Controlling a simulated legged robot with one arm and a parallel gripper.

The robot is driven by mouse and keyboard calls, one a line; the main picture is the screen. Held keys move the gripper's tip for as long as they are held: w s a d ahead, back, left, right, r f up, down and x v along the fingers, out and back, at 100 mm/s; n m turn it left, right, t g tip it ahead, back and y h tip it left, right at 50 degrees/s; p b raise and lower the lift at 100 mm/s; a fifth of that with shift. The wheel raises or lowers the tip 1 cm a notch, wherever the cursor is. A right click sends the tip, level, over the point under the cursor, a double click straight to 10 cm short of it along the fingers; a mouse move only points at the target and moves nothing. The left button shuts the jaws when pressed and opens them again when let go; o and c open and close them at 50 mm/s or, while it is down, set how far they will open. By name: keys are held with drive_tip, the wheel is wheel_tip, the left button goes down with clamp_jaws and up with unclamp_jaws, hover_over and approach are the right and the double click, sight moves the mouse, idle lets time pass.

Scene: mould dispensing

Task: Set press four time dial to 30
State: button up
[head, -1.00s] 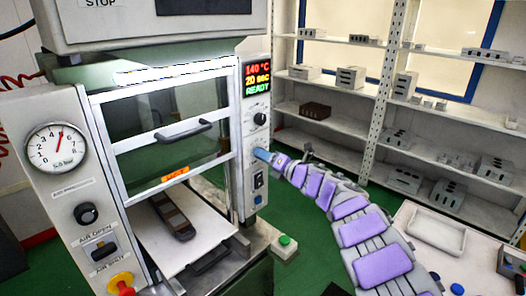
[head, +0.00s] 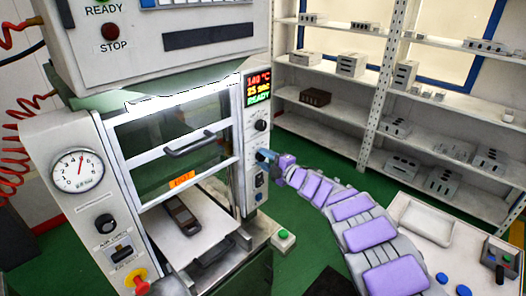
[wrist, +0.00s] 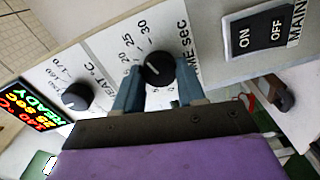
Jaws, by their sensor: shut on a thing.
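The time dial (wrist: 158,68) is a round black knob on the white press panel, with marks such as 20, 25 and 30 around it in the wrist view. My gripper (head: 267,156) is shut on the time dial, with one blue finger on each side of it. In the head view the gripper hides the dial. The press display (head: 257,88) reads 140 °C, 25 sec and READY.
The black heat dial (wrist: 76,97) sits beside the time dial. An ON/OFF main switch (wrist: 257,28) is on the other side. Shelves (head: 330,115) stand behind.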

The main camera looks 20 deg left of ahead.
drive_tip(key=m+p, duration=0.3)
drive_tip(key=shift+w+d+m, duration=0.15)
drive_tip(key=shift+d+m, duration=0.05)
drive_tip(key=shift+m, duration=0.4)
drive_tip(key=o, duration=1.1)
drive_tip(key=shift+d, duration=0.35)
drive_tip(key=shift+c, duration=0.2)
drive_tip(key=shift+a, duration=0.3)
drive_tip(key=shift+s+d+f, duration=0.1)
drive_tip(key=shift+s+d, duration=0.3)
drive_tip(key=shift+d, duration=0.05)
drive_tip(key=v, duration=1.6)
drive_tip(key=shift+w+d+r+b, duration=0.15)
drive_tip(key=shift+d+r+b, duration=0.05)
drive_tip(key=shift+d+b, duration=0.25)
